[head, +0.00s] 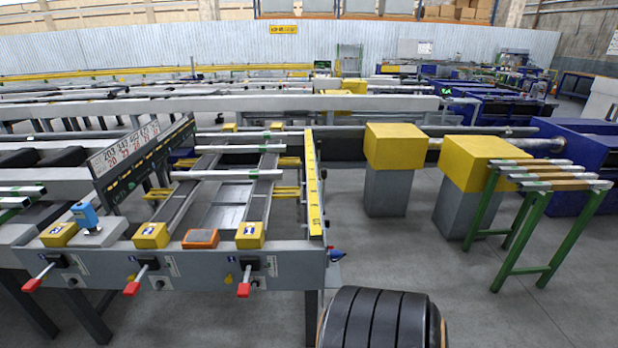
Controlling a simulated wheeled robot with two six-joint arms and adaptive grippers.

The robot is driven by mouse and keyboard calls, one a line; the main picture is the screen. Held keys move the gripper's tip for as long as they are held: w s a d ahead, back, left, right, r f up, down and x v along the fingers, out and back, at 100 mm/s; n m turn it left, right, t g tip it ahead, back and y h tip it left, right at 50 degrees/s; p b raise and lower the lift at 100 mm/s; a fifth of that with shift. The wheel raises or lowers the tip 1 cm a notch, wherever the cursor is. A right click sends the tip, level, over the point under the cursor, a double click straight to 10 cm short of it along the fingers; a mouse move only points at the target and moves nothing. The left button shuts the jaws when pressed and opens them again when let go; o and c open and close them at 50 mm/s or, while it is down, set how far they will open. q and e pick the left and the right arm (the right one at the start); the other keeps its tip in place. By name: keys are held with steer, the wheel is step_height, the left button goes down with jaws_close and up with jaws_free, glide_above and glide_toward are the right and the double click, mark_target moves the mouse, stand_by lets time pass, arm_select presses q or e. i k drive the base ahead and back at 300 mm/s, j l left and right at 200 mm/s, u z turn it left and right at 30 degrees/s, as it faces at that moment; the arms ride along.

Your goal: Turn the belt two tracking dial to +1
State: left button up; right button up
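The grey runout table's front panel (198,268) is at the left. It carries three levers with red grips: left (32,284), middle (132,288) and right (244,289). Each lever comes out of a black housing with a pale label beside it. Small round fittings sit low on the panel, the middle one (158,284) below and right of the middle lever. Which part is the belt two tracking dial, and any setting on it, is too small to tell. Neither of my grippers is in view.
Yellow blocks (151,235) and an orange box (201,238) top the panel. A blue device (85,215) stands at left, and a blue pointed part (336,254) projects at the right end. A green stand (528,225) with bars is at right. Grey floor (400,245) lies between.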

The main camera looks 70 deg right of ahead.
mark_target(160, 284)
steer(key=z, duration=1.65)
steer(key=i+j, duration=0.1)
steer(key=j, duration=0.3)
steer(key=i+j, duration=0.15)
steer(key=j, duration=0.3)
steer(key=i+j, duration=0.1)
steer(key=j, duration=0.3)
steer(key=i+j, duration=0.1)
steer(key=j, duration=0.35)
steer(key=i+j, duration=0.1)
steer(key=j, duration=0.3)
steer(key=i+j, duration=0.15)
steer(key=j, duration=0.3)
steer(key=i+j, duration=0.1)
steer(key=j, duration=0.3)
steer(key=i+j, duration=0.1)
steer(key=j, duration=0.3)
steer(key=z, duration=0.05)
